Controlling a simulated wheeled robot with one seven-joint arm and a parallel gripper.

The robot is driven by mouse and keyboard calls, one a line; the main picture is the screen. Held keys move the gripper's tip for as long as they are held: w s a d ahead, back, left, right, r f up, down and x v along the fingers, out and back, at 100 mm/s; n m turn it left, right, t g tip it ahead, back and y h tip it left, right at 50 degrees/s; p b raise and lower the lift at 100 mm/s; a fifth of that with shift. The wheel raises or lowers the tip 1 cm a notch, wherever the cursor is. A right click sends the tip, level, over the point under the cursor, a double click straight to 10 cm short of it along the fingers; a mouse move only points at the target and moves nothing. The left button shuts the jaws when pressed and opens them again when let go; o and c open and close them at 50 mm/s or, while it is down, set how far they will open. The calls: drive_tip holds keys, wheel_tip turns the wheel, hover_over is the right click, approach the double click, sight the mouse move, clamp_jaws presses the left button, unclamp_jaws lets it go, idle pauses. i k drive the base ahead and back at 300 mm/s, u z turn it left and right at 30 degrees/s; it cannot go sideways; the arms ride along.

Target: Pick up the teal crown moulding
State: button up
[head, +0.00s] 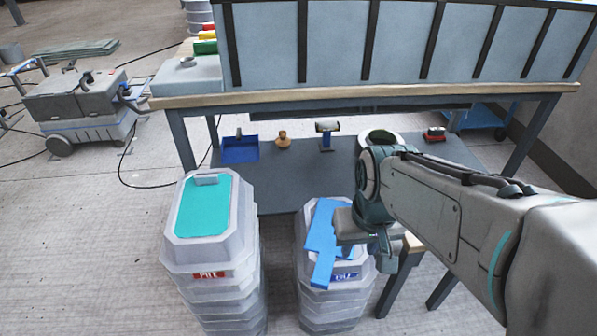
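The only large teal thing I see is a flat teal panel (207,208) set in the top of the left grey bin (166,254); I cannot tell whether it is a moulding. Blue angular pieces (322,262) lie on top of the right grey bin (311,292), partly behind my gripper. My gripper (352,238) is over the right side of that bin, at the end of my arm coming in from the right. Its fingers are not clear, so I cannot tell whether it is open or touches the blue pieces.
A long workbench (370,95) stands behind the bins. Its lower shelf (295,180) holds a blue tray (240,150) and several small items. A grey wheeled machine (85,110) is at the left. The floor left of the bins (80,240) is clear.

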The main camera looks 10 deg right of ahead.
sight(209, 226)
drive_tip(key=z, duration=3.05)
drive_tip(key=k, duration=2)
drive_tip(key=u, duration=2.3)
drive_tip(key=i, duration=0.5)
